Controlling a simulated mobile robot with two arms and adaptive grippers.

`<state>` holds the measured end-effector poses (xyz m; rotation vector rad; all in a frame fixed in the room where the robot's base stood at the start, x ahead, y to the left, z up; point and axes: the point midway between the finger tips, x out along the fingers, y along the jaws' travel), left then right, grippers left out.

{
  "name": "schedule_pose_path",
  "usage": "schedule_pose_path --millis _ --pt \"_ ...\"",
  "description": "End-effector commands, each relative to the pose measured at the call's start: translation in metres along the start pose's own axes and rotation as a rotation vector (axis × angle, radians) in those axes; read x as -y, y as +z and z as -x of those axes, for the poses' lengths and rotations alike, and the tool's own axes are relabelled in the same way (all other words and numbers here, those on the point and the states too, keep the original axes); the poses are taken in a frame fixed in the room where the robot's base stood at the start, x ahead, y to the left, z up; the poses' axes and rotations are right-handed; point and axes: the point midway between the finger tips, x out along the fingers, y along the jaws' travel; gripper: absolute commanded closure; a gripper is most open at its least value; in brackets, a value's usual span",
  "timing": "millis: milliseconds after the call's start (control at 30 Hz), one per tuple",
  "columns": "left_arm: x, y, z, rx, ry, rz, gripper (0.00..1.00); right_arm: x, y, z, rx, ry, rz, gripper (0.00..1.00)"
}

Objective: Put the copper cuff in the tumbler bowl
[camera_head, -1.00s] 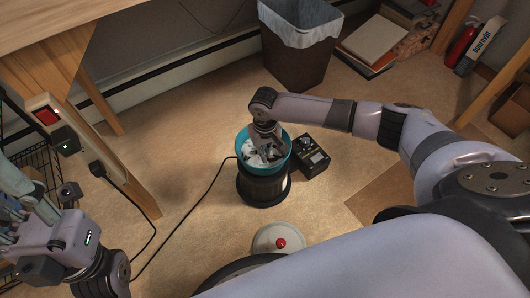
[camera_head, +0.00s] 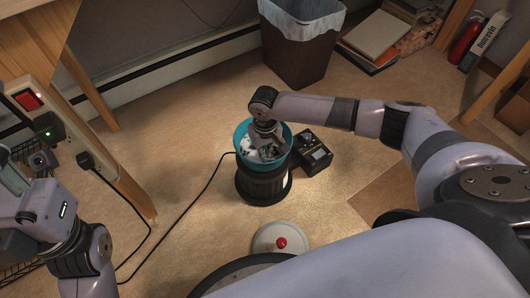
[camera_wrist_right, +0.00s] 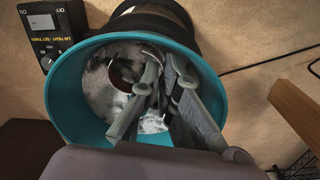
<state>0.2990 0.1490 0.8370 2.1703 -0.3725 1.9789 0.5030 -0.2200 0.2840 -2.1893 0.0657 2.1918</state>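The tumbler bowl (camera_head: 241,137) is a teal-rimmed bowl on a dark ribbed base, standing upright on the floor; it fills much of the right wrist view (camera_wrist_right: 75,115). Pale, shiny material lies inside. My right gripper (camera_head: 266,148) reaches down into the bowl. In the right wrist view its fingers (camera_wrist_right: 163,68) point into the bowl with tips close together; I cannot tell whether anything is between them. A small reddish-brown round patch (camera_wrist_right: 122,72) shows beside the fingers; I cannot tell whether it is the copper cuff. My left gripper (camera_head: 12,182) is at the left edge, partly cut off.
A black control box (camera_head: 313,152) stands right beside the bowl. A pale round lid with a red knob (camera_head: 268,238) lies in front. A cable (camera_head: 205,190) runs left along the floor. A lined waste bin (camera_head: 300,55) stands behind. A wooden table leg (camera_head: 128,185) is at left.

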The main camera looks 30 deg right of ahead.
Motion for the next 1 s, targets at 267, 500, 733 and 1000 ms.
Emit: schedule_pose_path --millis 267,500,733,1000 --pt "0.000 0.000 0.001 0.001 0.000 0.000 0.60 0.001 0.000 -0.005 0.000 -0.001 0.000 1.00" --pt "0.000 0.001 0.001 0.001 0.000 0.001 0.60 0.001 0.000 -0.010 0.000 -0.002 0.000 1.00" --pt "0.000 0.000 0.000 -0.003 0.001 0.000 0.60 0.001 0.000 -0.011 0.000 -0.001 0.000 0.85" --pt "0.000 0.000 -0.001 -0.005 0.002 0.000 0.60 0.001 0.000 -0.011 0.000 -0.002 0.001 0.72"
